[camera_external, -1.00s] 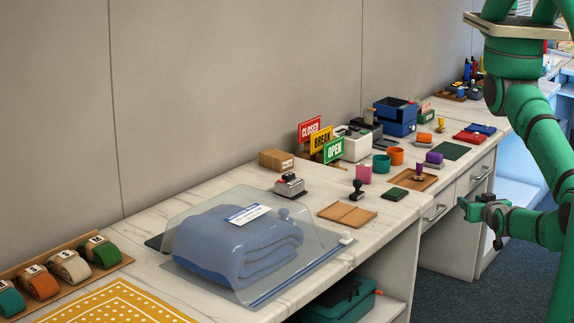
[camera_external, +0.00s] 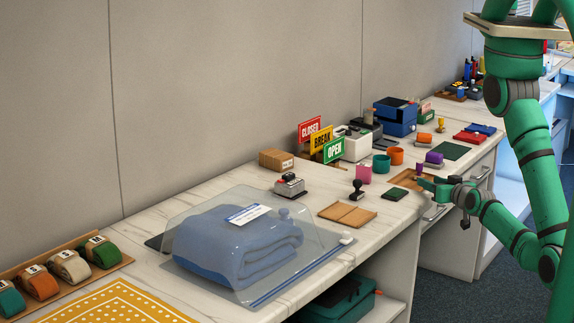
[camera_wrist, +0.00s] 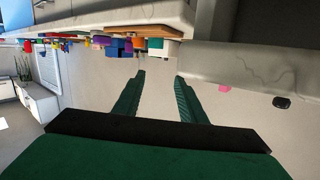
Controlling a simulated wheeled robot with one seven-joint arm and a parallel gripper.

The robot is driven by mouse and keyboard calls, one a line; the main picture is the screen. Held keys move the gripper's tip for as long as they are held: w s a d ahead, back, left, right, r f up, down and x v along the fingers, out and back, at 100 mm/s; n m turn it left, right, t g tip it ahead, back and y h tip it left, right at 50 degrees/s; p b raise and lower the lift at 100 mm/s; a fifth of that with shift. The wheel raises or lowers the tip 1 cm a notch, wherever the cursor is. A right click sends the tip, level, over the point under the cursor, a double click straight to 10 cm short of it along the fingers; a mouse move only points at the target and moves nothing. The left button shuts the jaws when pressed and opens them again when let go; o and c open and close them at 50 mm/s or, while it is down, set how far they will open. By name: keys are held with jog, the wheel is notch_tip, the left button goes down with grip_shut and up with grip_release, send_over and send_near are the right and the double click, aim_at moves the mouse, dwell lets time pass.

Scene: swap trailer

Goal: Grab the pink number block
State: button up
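A small pink block (camera_external: 364,173) stands on the counter between the black stamp and the teal cup; no number on it can be read. A small pink thing (camera_wrist: 225,88), likely the same block, shows right of the fingers in the wrist view. My gripper (camera_external: 424,183) is at the counter's front edge by the wooden tray, to the right of the pink block and apart from it. In the wrist view my gripper's two green fingers (camera_wrist: 159,76) are spread with nothing between them.
A black stamp (camera_external: 357,190), a dark green pad (camera_external: 395,193) and a wooden tray (camera_external: 430,182) with a purple-topped stamp are near. Teal (camera_external: 381,164) and orange (camera_external: 396,156) cups stand behind. OPEN, BREAK and CLOSED signs (camera_external: 321,138) stand at the back left.

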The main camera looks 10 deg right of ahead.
aim_at(371, 170)
jog(key=w+a+r+n+g+y, duration=0.2)
jog(key=w+a+n+g+y, duration=0.15)
jog(key=w+a, duration=0.35)
jog(key=s+a+r+n+g+y, duration=0.1)
jog(key=n, duration=0.1)
jog(key=s+a+r+n+g+y, duration=0.1)
jog(key=g, duration=0.1)
jog(key=s+a+r+n+g+y, duration=0.1)
jog(key=n+y, duration=0.1)
jog(key=shift+s+a+n+g, duration=0.15)
jog(key=shift+a+n+g, duration=0.1)
jog(key=shift+n, duration=0.1)
jog(key=shift+s+a+r, duration=0.1)
jog(key=shift+s, duration=0.15)
jog(key=shift+a+n+g+y, duration=0.15)
jog(key=shift+n+g+y, duration=0.1)
jog(key=shift+n+g, duration=0.05)
jog(key=x, duration=1)
jog(key=shift+a, duration=0.25)
grip_shut()
